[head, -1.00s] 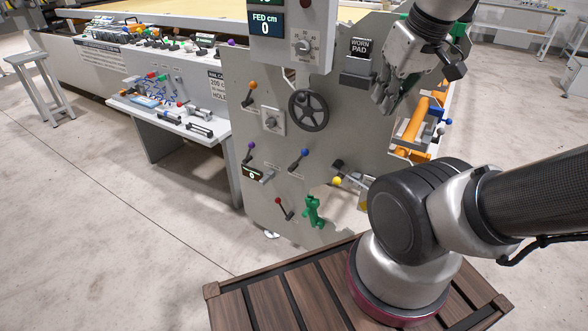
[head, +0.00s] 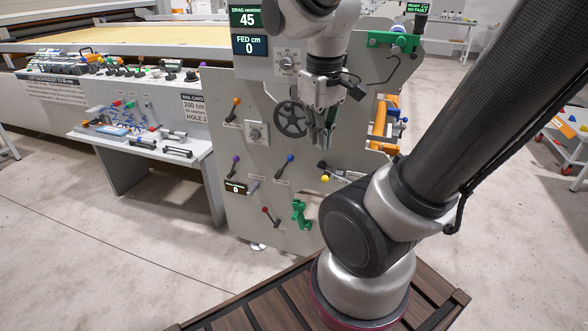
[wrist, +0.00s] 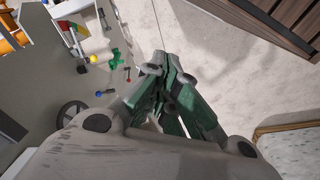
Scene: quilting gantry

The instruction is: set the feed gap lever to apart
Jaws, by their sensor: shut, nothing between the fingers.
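The grey machine panel (head: 240,190) carries several levers with coloured knobs: orange (head: 236,101), purple (head: 235,160), blue (head: 290,158), red (head: 266,210) and yellow (head: 325,178). Their labels are too small to read, so I cannot tell which one is the feed gap lever. My gripper (head: 325,140) is shut and empty, pointing down in front of the panel, just right of the black handwheel (head: 290,118). It is above and right of the blue knob. In the wrist view my gripper (wrist: 165,68) has its fingertips together, apart from the blue (wrist: 98,93) and red levers (wrist: 127,76).
A green bracket-like part (head: 299,213) sits low on the panel. Displays (head: 249,32) reading 45 and 0 are at the top. A side bench (head: 150,138) with tools stands left. An orange roller (head: 379,117) is at the right. Floor left of the panel is clear.

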